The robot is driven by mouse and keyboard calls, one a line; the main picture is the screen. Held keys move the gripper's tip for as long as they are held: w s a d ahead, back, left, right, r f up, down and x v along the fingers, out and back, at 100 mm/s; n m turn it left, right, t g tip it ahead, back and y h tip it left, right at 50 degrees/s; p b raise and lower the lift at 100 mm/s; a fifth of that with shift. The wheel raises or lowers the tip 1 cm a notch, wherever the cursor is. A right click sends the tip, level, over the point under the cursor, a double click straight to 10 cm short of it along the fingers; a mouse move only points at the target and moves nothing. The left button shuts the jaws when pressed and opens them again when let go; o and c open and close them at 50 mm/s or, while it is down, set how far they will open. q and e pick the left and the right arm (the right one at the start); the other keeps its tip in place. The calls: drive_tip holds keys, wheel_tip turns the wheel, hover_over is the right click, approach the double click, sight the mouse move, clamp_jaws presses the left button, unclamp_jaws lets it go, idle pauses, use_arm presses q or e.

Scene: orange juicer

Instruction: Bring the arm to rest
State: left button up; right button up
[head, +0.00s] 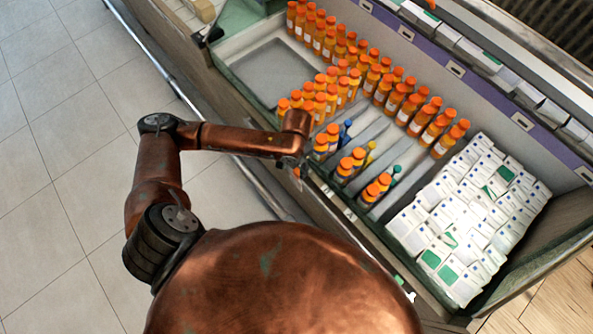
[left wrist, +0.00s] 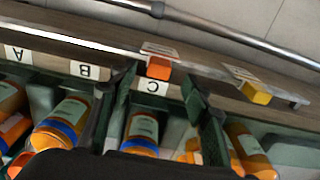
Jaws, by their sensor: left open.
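My left arm (head: 228,138) reaches from the left over the front edge of a display case. My left gripper (head: 303,167) is small and partly hidden at its end in the head view. In the left wrist view the gripper (left wrist: 157,84) shows two dark green fingers spread apart, with nothing held between them. Beyond them, a label marked C (left wrist: 152,87) and an orange block (left wrist: 159,68) are on the case's front ledge. My right gripper is not in view.
Many orange-capped juice bottles (head: 328,100) stand in rows in the display case (head: 228,72). White cartons (head: 470,215) fill its right side. A yellow block (left wrist: 256,93) sits on the ledge. A metal rail (left wrist: 235,30) runs along the front. The tiled floor (head: 70,110) at left is clear.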

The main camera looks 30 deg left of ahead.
use_arm(q)
wheel_tip(320, 180, up, 6)
idle(0.4)
